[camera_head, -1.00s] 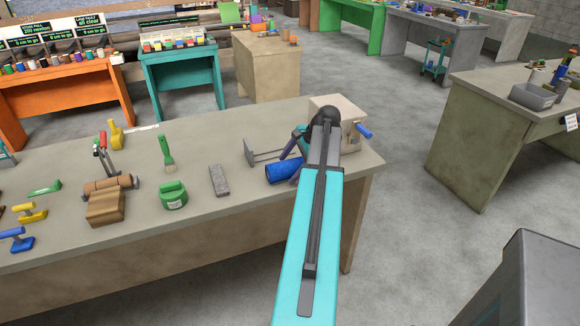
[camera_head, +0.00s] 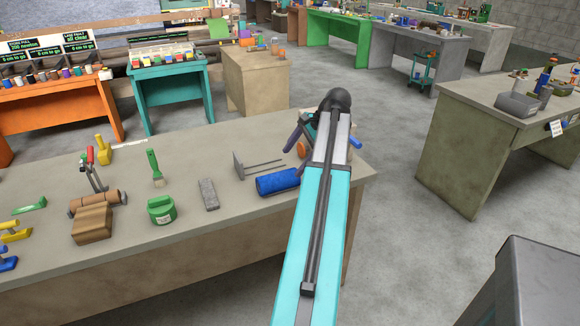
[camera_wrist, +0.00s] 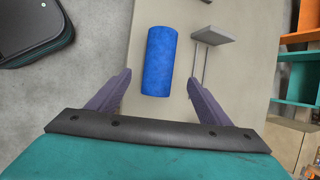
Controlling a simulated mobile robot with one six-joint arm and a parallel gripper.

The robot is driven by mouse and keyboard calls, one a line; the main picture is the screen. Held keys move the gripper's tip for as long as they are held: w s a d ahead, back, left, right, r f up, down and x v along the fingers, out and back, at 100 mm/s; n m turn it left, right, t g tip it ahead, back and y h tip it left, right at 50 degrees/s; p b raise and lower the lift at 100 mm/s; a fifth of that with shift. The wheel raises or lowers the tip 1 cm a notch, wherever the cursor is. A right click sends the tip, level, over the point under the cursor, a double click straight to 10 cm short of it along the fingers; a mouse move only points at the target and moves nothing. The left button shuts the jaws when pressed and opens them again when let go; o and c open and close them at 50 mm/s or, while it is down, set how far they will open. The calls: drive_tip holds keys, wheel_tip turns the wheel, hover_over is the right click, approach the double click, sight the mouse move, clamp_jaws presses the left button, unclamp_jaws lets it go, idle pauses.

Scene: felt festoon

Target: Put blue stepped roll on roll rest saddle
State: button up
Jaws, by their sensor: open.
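The blue roll (camera_head: 278,182) lies on its side near the right end of the long workbench (camera_head: 230,228). In the wrist view the roll (camera_wrist: 159,62) lies lengthwise between my fingers in the picture, with its far end beyond the fingertips. My gripper (camera_wrist: 159,77) is open and empty, its two purple fingers spread wider than the roll. In the head view my gripper (camera_head: 302,136) is above the bench's right end, partly hidden by my arm. I cannot tell which object is the roll rest saddle. Any step in the roll is not clear.
A grey plate with two rods (camera_wrist: 212,36) lies close beside the roll, near one finger. A grey block (camera_head: 209,194), green container (camera_head: 161,210), brush (camera_head: 155,168) and brown block (camera_head: 92,224) stand farther left. Bench edge lies right of the roll.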

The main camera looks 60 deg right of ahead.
drive_tip(key=shift+s+d+r, duration=0.1)
drive_tip(key=shift+s+r, duration=0.25)
drive_tip(key=shift+r, duration=0.3)
idle(0.4)
